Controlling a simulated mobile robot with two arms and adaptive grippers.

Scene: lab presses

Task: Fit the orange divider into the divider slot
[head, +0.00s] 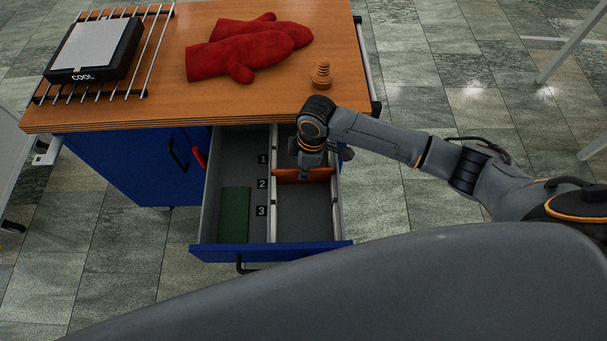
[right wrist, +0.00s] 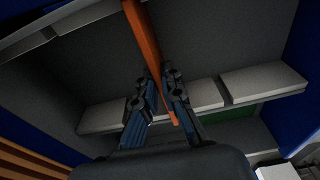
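The orange divider (head: 289,176) stands across the right compartment of the open drawer (head: 221,248), about level with the label 2. It also shows in the right wrist view (right wrist: 143,30), running between my fingers. My right gripper (head: 311,170) reaches down over the divider from above; in the right wrist view its fingers (right wrist: 160,92) are close on both sides of it and look shut on it. White slotted rails (head: 273,213) line the compartment, with labels 1, 2 and 3 beside the left one. Whether the divider's lower edge is seated is hidden. My left gripper is not in view.
A green block (head: 234,213) lies in the drawer's left compartment. On the wooden top (head: 190,102) are red mitts (head: 250,45), a wire rack with a black COOL box (head: 95,50), and a small orange ringed piece (head: 321,75).

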